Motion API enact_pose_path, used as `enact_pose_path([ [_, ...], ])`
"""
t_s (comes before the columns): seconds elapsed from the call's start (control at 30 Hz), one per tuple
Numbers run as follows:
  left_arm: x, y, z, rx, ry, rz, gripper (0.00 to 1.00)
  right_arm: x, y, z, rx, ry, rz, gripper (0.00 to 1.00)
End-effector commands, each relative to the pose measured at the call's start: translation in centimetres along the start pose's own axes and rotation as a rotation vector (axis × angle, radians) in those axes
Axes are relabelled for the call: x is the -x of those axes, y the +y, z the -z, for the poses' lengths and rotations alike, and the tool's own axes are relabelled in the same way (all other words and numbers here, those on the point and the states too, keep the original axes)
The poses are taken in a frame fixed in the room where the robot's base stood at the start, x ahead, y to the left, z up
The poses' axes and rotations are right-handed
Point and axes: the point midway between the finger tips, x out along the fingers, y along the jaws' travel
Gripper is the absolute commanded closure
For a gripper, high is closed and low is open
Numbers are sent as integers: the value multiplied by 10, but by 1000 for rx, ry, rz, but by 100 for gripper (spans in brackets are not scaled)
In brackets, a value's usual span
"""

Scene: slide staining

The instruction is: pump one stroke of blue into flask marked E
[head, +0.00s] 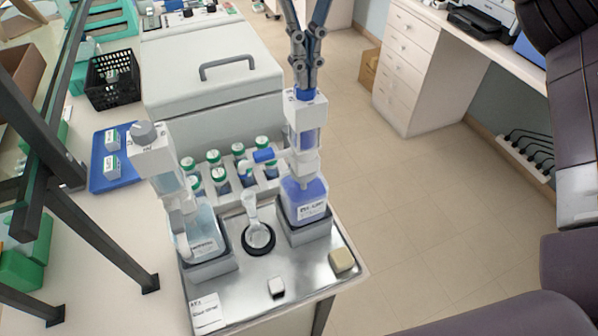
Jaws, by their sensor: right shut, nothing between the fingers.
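The bottle-top dispenser with blue liquid (305,194) stands upright in a grey holder at the right of the steel tray (275,312). A small clear flask (251,208) stands on a black ring between the dispensers, below and left of the spout. Its marking is not readable. My left gripper is not in view.
A second dispenser with pale liquid (202,235) stands left of the flask. Several green-capped bottles (214,157) stand behind. A white lidded box (210,95), a blue tray (98,182) and a black basket (113,90) are further back. Open floor lies right.

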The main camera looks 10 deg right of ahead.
Motion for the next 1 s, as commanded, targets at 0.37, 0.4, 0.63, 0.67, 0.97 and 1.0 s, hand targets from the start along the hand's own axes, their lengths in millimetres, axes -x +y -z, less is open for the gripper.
enact_pose_path([
  [0.37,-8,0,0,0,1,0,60,-11,0,0,0,1,0,100],
  [0.4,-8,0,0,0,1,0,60,-12,0,0,0,2,0,100],
  [0.63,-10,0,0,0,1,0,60,-13,0,0,0,2,0,100],
  [0.67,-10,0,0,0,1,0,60,-14,0,0,0,2,0,100],
  [0.97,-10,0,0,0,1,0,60,-14,0,0,1,4,1,100],
  [1.0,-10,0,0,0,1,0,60,-14,0,0,1,4,1,100],
])
